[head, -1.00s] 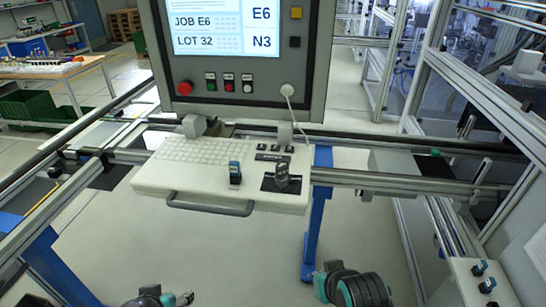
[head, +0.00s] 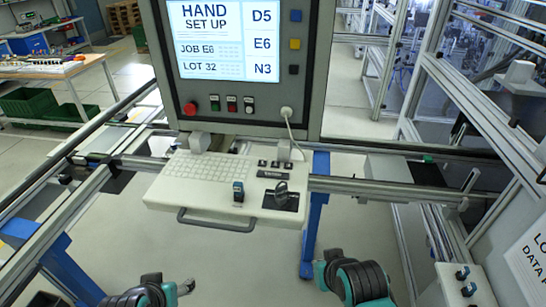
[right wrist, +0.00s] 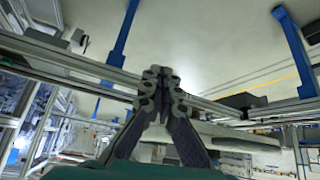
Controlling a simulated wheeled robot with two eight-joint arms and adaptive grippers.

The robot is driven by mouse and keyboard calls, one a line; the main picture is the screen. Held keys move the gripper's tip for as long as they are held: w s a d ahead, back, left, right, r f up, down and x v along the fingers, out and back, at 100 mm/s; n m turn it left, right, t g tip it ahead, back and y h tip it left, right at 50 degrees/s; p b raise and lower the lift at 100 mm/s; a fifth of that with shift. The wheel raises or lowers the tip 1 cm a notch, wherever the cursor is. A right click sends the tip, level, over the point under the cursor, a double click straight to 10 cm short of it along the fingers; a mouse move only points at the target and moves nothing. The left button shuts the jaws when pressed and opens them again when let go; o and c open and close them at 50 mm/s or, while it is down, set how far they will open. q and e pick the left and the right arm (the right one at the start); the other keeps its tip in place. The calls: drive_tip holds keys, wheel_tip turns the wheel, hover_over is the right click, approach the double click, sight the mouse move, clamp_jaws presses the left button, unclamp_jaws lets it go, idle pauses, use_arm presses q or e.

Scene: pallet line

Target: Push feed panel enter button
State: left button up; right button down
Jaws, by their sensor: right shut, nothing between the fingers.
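The control panel (head: 255,115) stands ahead, with a lit screen (head: 222,35) reading HAND SET UP. Below the screen are a red button (head: 190,108) and small green, red and white buttons. A white keyboard tray (head: 165,197) is under it, with several small dark buttons (head: 275,164), a blue-topped switch (head: 238,191) and a black control (head: 281,192). I cannot read which button is enter. My right gripper (right wrist: 161,75) is shut and empty, in front of a rail in the right wrist view. My left arm shows at the bottom of the head view; its finger state is unclear.
Metal rails (head: 400,188) cross on both sides of the tray, with blue posts (head: 313,215) below. A box with two knobs (head: 463,280) stands at the lower right. Green bins (head: 28,103) are at far left. The floor before the tray is open.

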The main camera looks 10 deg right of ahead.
drive_tip(key=w+a+r+n+p, duration=0.1)
drive_tip(key=w+r+p, duration=0.1)
drive_tip(key=r+p, duration=0.9)
drive_tip(key=w+r+n+p, duration=0.1)
drive_tip(key=w+r+p, duration=0.1)
drive_tip(key=r+p, duration=0.95)
drive_tip(key=n+t+y, duration=0.1)
drive_tip(key=n+y, duration=0.3)
drive_tip(key=n, duration=0.8)
hover_over(274, 176)
wheel_tip(274, 176, down, 4)
drive_tip(key=shift+r, duration=0.15)
wheel_tip(274, 176, down, 8)
drive_tip(key=b, duration=0.5)
drive_tip(key=shift+r+b, duration=0.2)
drive_tip(key=shift+b, duration=0.2)
drive_tip(key=shift+f+b, duration=0.6)
drive_tip(key=shift+f, duration=0.05)
